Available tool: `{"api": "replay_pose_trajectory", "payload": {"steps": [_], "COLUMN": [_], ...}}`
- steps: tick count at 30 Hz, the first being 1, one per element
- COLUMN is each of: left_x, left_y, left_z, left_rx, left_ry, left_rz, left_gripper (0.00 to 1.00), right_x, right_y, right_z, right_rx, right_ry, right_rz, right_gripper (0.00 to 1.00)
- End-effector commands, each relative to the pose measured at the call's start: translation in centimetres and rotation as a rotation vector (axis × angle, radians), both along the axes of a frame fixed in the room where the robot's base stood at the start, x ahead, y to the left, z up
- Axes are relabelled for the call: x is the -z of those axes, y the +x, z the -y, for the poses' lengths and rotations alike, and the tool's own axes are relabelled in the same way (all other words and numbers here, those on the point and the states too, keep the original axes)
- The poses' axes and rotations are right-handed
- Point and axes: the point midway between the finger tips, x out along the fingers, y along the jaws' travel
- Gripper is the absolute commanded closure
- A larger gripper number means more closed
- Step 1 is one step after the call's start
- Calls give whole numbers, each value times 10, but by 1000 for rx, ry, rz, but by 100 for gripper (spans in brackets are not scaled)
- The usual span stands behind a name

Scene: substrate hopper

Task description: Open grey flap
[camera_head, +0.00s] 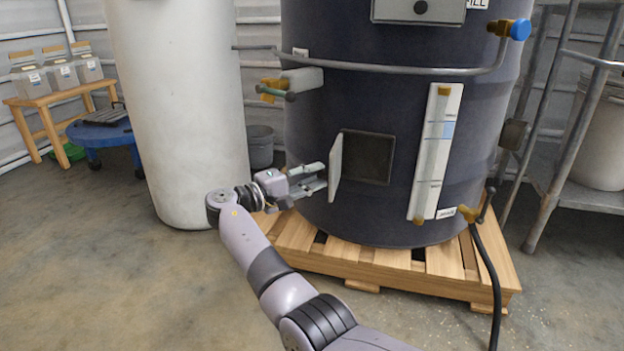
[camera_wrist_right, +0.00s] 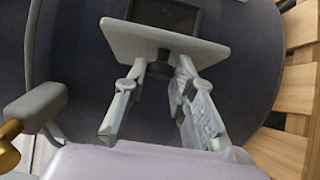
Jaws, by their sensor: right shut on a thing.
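The grey flap (camera_head: 335,168) stands swung out from the dark tank, at the left side of a square dark opening (camera_head: 367,157). In the right wrist view the flap (camera_wrist_right: 150,43) shows as a pale plate in front of the opening (camera_wrist_right: 168,14). My right gripper (camera_head: 322,178) is on the flap's left, outer side. In the wrist view its two fingers (camera_wrist_right: 160,72) are closed around a dark knob (camera_wrist_right: 165,62) on the flap's face. The fingertips partly hide the knob. My left gripper is not in view.
The dark tank (camera_head: 300,130) stands on a wooden pallet (camera_head: 400,262). A white cylinder (camera_head: 180,110) stands close on the left. A black hose (camera_head: 492,280) hangs at the right. The floor in front is clear.

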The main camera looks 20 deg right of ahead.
Motion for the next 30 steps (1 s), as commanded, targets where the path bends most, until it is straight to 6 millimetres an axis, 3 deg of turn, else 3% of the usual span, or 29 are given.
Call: {"api": "replay_pose_trajectory", "payload": {"steps": [10,11,19,30], "left_x": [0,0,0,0], "left_y": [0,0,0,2], "left_z": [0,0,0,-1], "left_rx": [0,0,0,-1], "left_ry": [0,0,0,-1], "left_rz": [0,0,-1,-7], "left_gripper": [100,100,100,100], "right_x": [1,1,1,0], "right_y": [0,0,0,0], "right_z": [1,1,1,-5], "right_rx": [1,1,1,-1], "right_ry": [3,3,1,0], "right_rz": [-1,-1,0,-1], "right_gripper": [100,75,57,56]}}
